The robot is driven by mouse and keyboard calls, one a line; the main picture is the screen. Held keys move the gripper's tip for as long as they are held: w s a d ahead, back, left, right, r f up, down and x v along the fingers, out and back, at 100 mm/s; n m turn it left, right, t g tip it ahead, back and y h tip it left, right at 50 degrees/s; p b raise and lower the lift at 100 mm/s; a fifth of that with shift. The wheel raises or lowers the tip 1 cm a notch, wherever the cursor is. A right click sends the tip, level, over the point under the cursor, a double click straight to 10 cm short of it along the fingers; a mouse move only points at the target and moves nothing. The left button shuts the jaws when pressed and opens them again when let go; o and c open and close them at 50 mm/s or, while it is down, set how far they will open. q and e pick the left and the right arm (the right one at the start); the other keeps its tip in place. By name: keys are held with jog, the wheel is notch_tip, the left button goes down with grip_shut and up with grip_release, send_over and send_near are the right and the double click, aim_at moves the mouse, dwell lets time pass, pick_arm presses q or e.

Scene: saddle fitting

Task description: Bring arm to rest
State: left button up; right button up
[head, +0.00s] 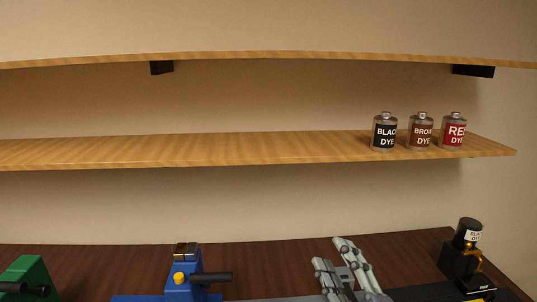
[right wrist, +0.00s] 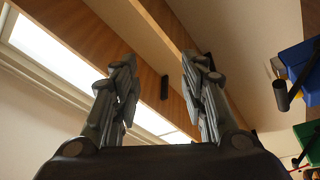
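My right gripper (head: 343,257) stands at the bottom of the head view, in front of the dark wooden worktop, with its fingers pointing up. In the right wrist view its two fingers (right wrist: 160,85) are spread wide apart with nothing between them. The gripper is apart from the shelves and from the tools. My left gripper is not in either view.
Cans of black (head: 384,134), brown (head: 420,133) and red dye (head: 453,132) stand on the middle shelf (head: 200,149). A blue device (head: 180,284) and a green one (head: 27,274) stand on the worktop (head: 95,258).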

jog(key=s+d+f+m+g+h, duration=0.2)
jog(key=s+d+f+m+g, duration=0.1)
jog(key=f, duration=0.4)
jog(key=s+d+f+m+g+h, duration=0.2)
jog(key=f+m+g, duration=0.1)
jog(key=f, duration=0.4)
jog(key=s+d+f+m+g+h, duration=0.2)
jog(key=s+d+f+m+g, duration=0.1)
jog(key=f, duration=0.5)
jog(key=s+f+m+g, duration=0.2)
jog(key=s+f+g, duration=0.2)
jog(key=s+f, duration=0.3)
jog(key=s+f+m+g, duration=0.25)
jog(key=s+f, duration=0.25)
jog(key=s, duration=0.5)
notch_tip(320, 180, down, 31)
jog(key=s+n+g+b, duration=0.1)
jog(key=g+b, duration=0.1)
jog(key=b, duration=0.4)
jog(key=s+d+f+b, duration=0.1)
jog(key=s+f+b, duration=0.1)
jog(key=s+f, duration=0.6)
jog(key=s+d+f+g+b, duration=0.1)
jog(key=s+f+b, duration=0.1)
jog(key=s+f, duration=0.7)
notch_tip(320, 180, down, 3)
jog(key=shift+d+f, duration=0.1)
jog(key=shift+d, duration=0.25)
